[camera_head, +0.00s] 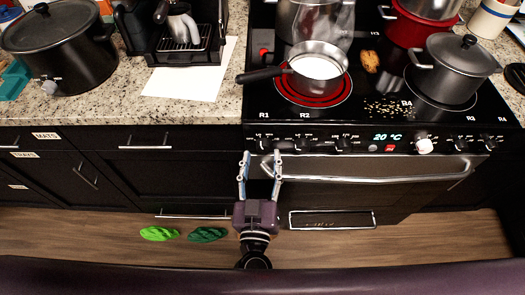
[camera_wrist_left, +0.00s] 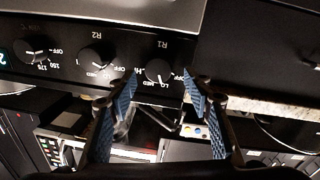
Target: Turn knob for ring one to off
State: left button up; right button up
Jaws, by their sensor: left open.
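The R1 knob (camera_head: 265,144) is the leftmost black knob on the stove's front panel (camera_head: 408,136). It also shows in the left wrist view (camera_wrist_left: 158,70), under an upside-down R1 label; its exact setting is hard to read. My left gripper (camera_head: 261,157) is open and empty in front of the knob. In the left wrist view its blue-padded fingertips (camera_wrist_left: 158,86) lie to either side of the knob, apart from it as far as I can tell. The front-left ring (camera_head: 318,103) glows red under a saucepan of white liquid (camera_head: 317,67). My right gripper is out of view.
The R2 knob (camera_wrist_left: 95,58) sits close beside R1. The oven handle (camera_head: 380,179) juts out below the panel. The saucepan's black handle (camera_head: 262,74) reaches left over the counter edge. Other pots stand on the stove. Two green slippers (camera_head: 160,233) lie on the floor.

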aim_at(264, 146)
pick_arm(q)
jog(key=shift+w+d, duration=0.15)
jog(key=shift+w, duration=1.15)
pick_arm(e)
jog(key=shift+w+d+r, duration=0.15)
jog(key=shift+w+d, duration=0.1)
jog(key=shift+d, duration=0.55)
pick_arm(q)
jog(key=shift+c, duration=0.5)
jog(key=c, duration=1)
